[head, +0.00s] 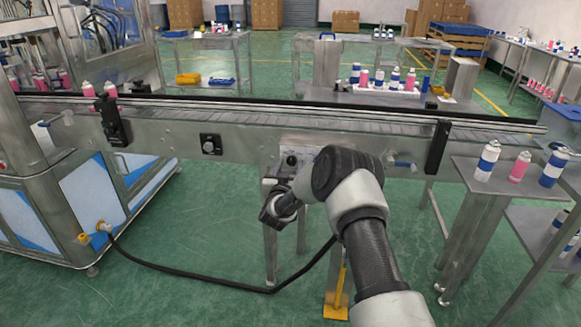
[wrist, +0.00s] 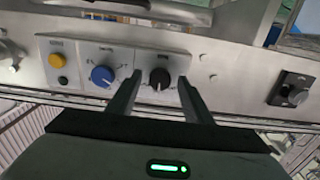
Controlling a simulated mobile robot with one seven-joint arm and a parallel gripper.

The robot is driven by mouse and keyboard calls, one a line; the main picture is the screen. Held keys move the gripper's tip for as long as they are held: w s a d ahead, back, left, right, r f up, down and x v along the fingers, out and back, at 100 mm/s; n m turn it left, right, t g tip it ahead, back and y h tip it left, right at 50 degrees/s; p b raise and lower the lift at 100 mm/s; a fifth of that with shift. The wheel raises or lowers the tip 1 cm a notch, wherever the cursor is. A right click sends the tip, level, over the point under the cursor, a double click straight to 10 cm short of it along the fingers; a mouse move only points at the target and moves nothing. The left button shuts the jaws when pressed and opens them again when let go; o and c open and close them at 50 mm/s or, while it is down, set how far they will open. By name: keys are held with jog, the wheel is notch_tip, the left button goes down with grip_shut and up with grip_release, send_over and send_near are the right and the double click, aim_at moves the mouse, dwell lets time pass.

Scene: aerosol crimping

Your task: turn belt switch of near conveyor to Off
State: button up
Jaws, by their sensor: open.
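The near conveyor (head: 240,118) runs across the head view, with a small control panel (head: 318,148) on its front side. In the wrist view the panel holds a black knob (wrist: 159,78), a blue knob (wrist: 102,76) and a yellow button (wrist: 57,60). The labels are too blurred to read, so I cannot tell for sure which knob is the belt switch. My gripper (wrist: 160,88) is open, its two fingers pointing at the panel on either side of the black knob. I cannot tell whether they touch it. In the head view my arm partly covers the panel.
A separate black rotary switch on a dark plate (wrist: 289,90) sits beside the panel, also in the head view (head: 210,144). A black cable (head: 200,280) lies on the floor. A side table (head: 480,185) with cans stands at the right.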

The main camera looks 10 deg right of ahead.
jog(key=shift+w+d, duration=0.15)
jog(key=shift+w, duration=0.3)
jog(key=c, duration=1.1)
jog(key=shift+o, duration=0.2)
jog(key=shift+n, duration=0.3)
jog(key=n+b, duration=0.1)
jog(key=n, duration=0.2)
jog(key=shift+n+b, duration=0.3)
jog(key=shift+b, duration=0.1)
jog(key=n+b, duration=0.1)
jog(key=n, duration=0.4)
jog(key=shift+n+b, duration=0.3)
jog(key=shift+b, duration=0.1)
jog(key=shift+d, duration=0.1)
